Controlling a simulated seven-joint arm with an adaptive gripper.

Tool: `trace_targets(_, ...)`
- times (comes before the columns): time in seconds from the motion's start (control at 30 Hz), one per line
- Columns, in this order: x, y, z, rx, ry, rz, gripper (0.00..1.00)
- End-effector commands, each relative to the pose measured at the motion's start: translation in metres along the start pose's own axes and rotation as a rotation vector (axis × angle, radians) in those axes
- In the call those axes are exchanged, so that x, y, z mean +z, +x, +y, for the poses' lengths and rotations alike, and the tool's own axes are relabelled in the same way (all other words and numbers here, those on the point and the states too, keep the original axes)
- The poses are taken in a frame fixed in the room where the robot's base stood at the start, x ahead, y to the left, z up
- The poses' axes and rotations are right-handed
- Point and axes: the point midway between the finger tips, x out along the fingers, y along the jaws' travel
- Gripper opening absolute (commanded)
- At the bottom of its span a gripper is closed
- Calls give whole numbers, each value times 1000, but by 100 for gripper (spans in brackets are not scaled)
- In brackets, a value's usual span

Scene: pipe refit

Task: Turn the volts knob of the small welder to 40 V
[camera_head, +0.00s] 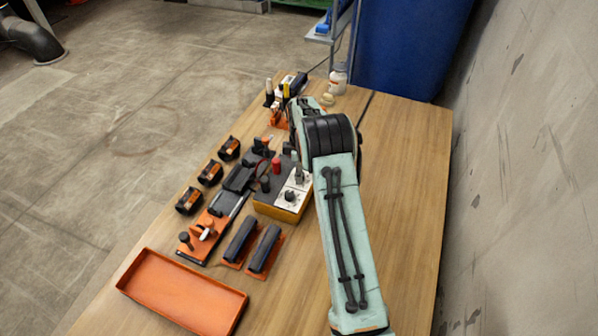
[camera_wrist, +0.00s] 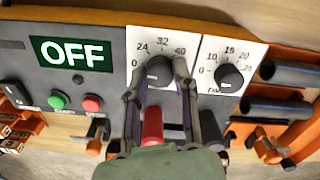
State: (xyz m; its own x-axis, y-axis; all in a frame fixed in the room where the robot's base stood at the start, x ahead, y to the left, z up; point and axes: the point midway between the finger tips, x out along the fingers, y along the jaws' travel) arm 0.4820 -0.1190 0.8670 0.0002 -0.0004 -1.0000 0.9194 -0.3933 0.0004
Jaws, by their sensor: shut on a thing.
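The small welder shows in the wrist view as a grey panel (camera_wrist: 25,65) with an orange edge and a display (camera_wrist: 72,53) reading OFF. Its volts knob (camera_wrist: 160,71) is dark and sits on a white dial marked 0, 24, 32 and 40. My gripper (camera_wrist: 160,84) has one finger on each side of this knob and is shut on it. I cannot clearly tell which mark the knob points to. In the head view the welder's yellow side (camera_head: 272,210) shows left of my arm, and my gripper is partly hidden there.
The time knob (camera_wrist: 229,76) is close to the right finger. A red post (camera_wrist: 152,126) stands between the fingers, below the knob. Green (camera_wrist: 56,101) and red (camera_wrist: 91,103) buttons are at left. An orange tray (camera_head: 182,292) is at the table's front; the table's right side is clear.

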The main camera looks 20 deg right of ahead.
Motion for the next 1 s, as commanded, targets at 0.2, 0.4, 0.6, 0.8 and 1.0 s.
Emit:
trace_targets(0.2,0,1,0,0,147,1,0)
trace_targets(0.4,-1,1,0,0,331,2,0)
trace_targets(0.6,0,1,1,0,523,2,0)
trace_targets(0.8,-1,1,1,0,712,2,0)
trace_targets(1.0,0,1,1,0,903,2,0)
